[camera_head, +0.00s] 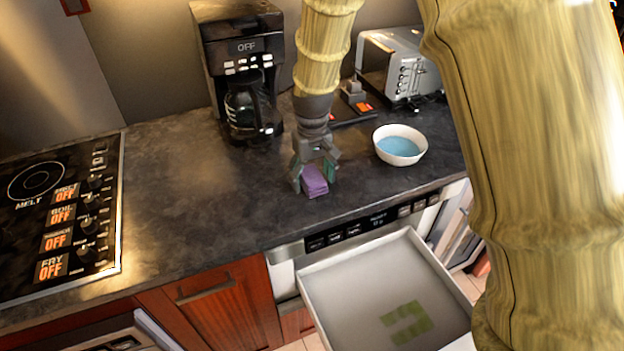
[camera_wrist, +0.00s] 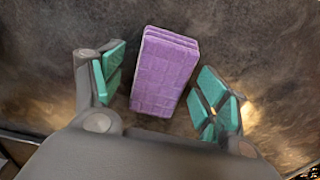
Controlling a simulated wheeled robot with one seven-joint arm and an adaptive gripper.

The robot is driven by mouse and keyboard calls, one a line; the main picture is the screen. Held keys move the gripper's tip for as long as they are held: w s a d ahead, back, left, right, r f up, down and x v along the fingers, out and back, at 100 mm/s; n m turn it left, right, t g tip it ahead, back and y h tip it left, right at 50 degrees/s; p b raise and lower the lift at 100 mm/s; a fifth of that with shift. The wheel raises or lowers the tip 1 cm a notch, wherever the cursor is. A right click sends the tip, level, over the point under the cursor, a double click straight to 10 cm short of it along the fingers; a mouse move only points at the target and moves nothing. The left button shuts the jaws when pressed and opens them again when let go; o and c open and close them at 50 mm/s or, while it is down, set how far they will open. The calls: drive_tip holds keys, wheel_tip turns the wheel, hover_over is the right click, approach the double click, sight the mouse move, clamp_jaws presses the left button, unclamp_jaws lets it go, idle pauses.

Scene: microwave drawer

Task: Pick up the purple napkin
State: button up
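The purple napkin (camera_head: 314,181) is a small folded stack lying on the dark countertop near its front edge. My gripper (camera_head: 315,178) is above it, pointing down, with its fingers on either side of the napkin. In the wrist view the napkin (camera_wrist: 165,72) lies between the green-padded fingers of my gripper (camera_wrist: 160,90), slightly tilted.
A white bowl (camera_head: 400,145) with blue inside stands to the right of my gripper. A coffee maker (camera_head: 240,75) and a toaster (camera_head: 400,65) stand at the back. An open drawer (camera_head: 350,290) juts out below the counter. A stovetop (camera_head: 60,220) is at left.

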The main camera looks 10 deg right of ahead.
sight(312, 175)
drive_tip(key=c, duration=1)
drive_tip(key=shift+r, duration=0.15)
drive_tip(key=shift+r+b, duration=0.3)
drive_tip(key=shift+r, duration=0.3)
wheel_tip(312, 175, up, 2)
drive_tip(key=shift+b, duration=0.3)
drive_tip(key=s+r+b, duration=0.1)
drive_tip(key=s+b, duration=0.1)
drive_tip(key=s, duration=1.4)
drive_tip(key=shift+r+b, duration=0.25)
drive_tip(key=shift+b, duration=0.15)
drive_tip(key=o, duration=0.4)
drive_tip(key=shift+c, duration=1.6)
